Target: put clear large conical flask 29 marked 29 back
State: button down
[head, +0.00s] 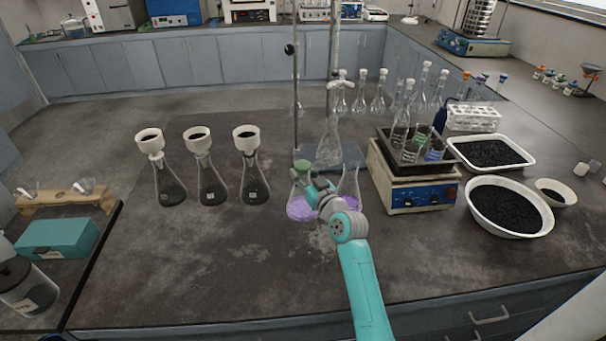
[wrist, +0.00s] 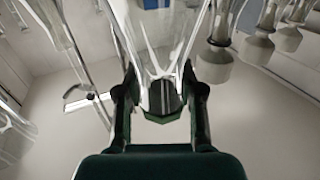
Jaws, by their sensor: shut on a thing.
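My gripper (head: 307,181) is in the middle of the bench and also shows in the wrist view (wrist: 162,103). It is shut on the clear conical flask (wrist: 160,50), its two dark fingers on either side of the neck. A dark green part shows at the neck between the fingers. In the head view the flask (head: 296,195) is just left of my gripper, green at its top, with purple showing low in it. My wrist partly covers it. The number 29 is not readable. I cannot tell whether its base touches the bench.
Another conical flask (head: 349,180) with purple in its bottom stands close on the right. A clear flask (head: 329,145) is behind, by the retort stand (head: 296,95). Several dark-filled funnel flasks (head: 212,183) stand left; a heated bath (head: 413,190) is right. The front bench is clear.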

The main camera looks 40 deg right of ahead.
jog(key=c, duration=0.7)
grip_release()
jog(key=shift+f, duration=0.1)
jog(key=s, duration=0.4)
jog(key=s+a, duration=0.1)
jog(key=s, duration=0.3)
jog(key=s+a, duration=0.1)
jog(key=s, duration=0.2)
jog(key=shift+s+a, duration=0.2)
jog(key=shift+s, duration=0.2)
